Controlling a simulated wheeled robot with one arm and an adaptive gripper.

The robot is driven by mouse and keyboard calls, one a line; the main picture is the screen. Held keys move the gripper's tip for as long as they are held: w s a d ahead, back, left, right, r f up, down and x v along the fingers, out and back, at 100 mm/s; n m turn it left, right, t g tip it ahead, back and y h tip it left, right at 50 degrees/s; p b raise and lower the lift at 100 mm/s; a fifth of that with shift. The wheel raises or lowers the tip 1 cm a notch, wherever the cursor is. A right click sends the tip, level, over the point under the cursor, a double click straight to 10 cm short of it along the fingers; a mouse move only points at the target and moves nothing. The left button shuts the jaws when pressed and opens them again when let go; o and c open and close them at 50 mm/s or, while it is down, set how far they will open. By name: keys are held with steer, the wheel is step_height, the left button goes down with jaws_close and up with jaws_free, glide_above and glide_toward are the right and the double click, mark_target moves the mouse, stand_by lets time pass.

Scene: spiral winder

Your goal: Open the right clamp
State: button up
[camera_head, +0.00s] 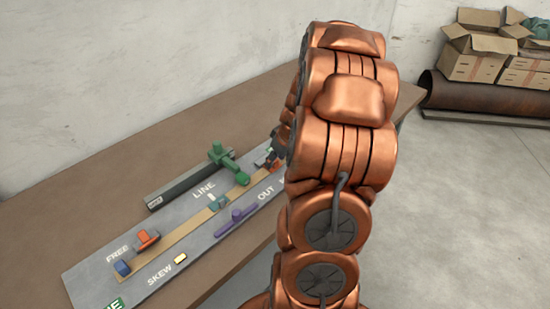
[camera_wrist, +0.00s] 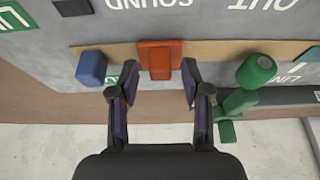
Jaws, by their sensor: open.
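The right clamp (camera_wrist: 160,58) is an orange-red block with a raised middle bar. It sits across the tan strip (camera_wrist: 215,48) in the wrist view. In the head view only a small part of it shows beside my arm. Whether it is open or shut I cannot tell. My gripper (camera_wrist: 160,78) is open and empty, its two dark fingers apart on either side of the clamp's near edge. Contact cannot be made out. In the head view the gripper is mostly hidden behind my copper arm. The left clamp (camera_head: 147,239), also orange, is at the strip's other end.
A blue block (camera_wrist: 91,67) stands left of the right clamp in the wrist view. A green handle (camera_wrist: 257,71) rises close to the right finger. The grey panel (camera_head: 90,268) lies on a brown table (camera_head: 110,180), with a purple bar (camera_head: 236,221) along its front.

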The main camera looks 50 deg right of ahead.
steer(key=shift+w+f, duration=0.2)
steer(key=shift+f, duration=0.2)
jaws_close()
